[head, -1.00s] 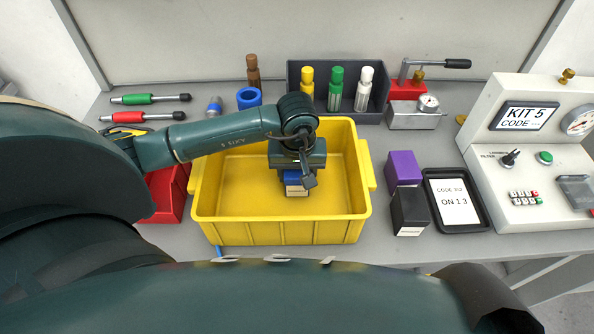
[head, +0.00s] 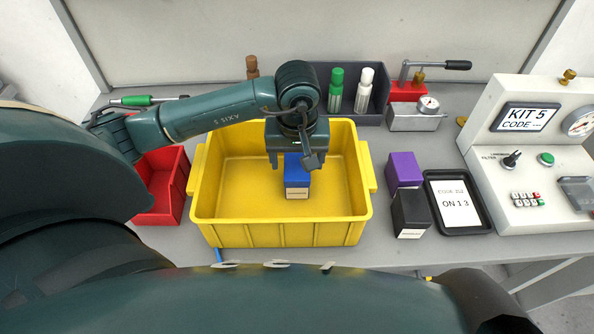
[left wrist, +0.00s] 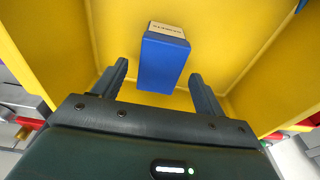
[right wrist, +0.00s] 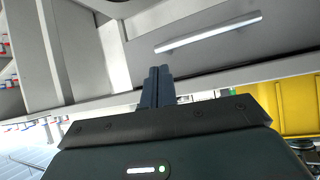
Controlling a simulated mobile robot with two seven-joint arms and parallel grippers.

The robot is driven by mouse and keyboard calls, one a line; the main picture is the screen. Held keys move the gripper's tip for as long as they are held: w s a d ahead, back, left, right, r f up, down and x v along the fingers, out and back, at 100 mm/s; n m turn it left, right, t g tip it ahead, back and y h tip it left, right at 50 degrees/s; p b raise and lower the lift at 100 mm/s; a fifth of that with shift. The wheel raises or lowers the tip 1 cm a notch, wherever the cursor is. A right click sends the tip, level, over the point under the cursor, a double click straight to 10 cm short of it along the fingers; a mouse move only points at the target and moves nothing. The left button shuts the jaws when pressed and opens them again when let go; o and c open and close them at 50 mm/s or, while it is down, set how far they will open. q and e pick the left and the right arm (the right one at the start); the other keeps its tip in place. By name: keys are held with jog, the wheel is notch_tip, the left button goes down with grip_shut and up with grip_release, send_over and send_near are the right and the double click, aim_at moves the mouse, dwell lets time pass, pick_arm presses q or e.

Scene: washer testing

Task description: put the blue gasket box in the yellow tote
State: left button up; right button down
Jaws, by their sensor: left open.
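The blue gasket box (head: 297,176), with a pale label on its side, stands inside the yellow tote (head: 280,233), right of its middle. It also shows in the left wrist view (left wrist: 162,64), with tote walls and floor around it. My left gripper (head: 296,163) is open just above the box. In the left wrist view its two fingers (left wrist: 160,72) are spread apart, with visible gaps to the box. My right gripper (right wrist: 157,86) shows only in the right wrist view, its fingers together with nothing between them, near the grey bench.
A red bin (head: 160,190) stands left of the tote. A purple box (head: 404,169), a black box (head: 411,212) and a dark tray (head: 458,222) with a card are to its right. A dark bin (head: 352,110) with bottles stands behind. The test panel (head: 540,190) is far right.

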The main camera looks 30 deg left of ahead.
aim_at(297, 170)
pick_arm(q)
jog(key=r, duration=0.6)
jog(key=shift+s+d, duration=0.2)
jog(key=shift+s, duration=0.1)
pick_arm(e)
jog(key=shift+w+a+r, duration=0.1)
jog(key=shift+a+r, duration=0.05)
jog(key=shift+r, duration=0.05)
